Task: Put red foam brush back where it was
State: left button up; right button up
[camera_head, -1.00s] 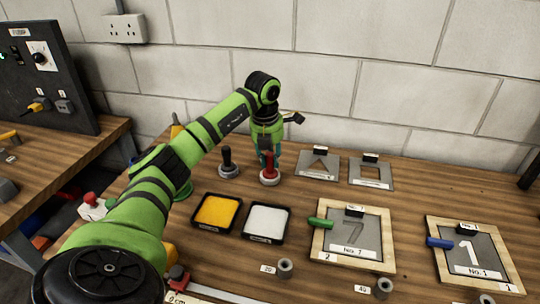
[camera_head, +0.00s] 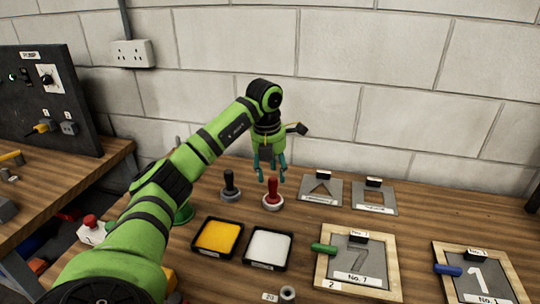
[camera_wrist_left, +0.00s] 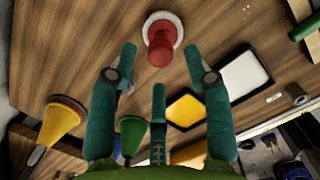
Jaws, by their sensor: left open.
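The red foam brush (camera_head: 272,191) stands upright in a round white holder (camera_head: 273,203) on the bench. It also shows in the left wrist view (camera_wrist_left: 160,48), beyond the fingertips. My left gripper (camera_head: 270,172) is open and empty, just above the red brush and apart from it. Its teal fingers are spread in the left wrist view (camera_wrist_left: 158,80). My right gripper is not in view.
A black-handled brush (camera_head: 229,182) stands in a grey holder left of the red one. A yellow tray (camera_head: 217,236) and a white tray (camera_head: 268,248) lie in front. Stencil plates (camera_head: 322,190) lie to the right, with framed stencils (camera_head: 355,262) nearer. A wall stands behind.

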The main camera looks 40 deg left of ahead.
pick_arm(q)
notch_tip(320, 180, up, 8)
jog(key=s, duration=0.1)
jog(key=shift+d, duration=0.1)
dwell(1.7)
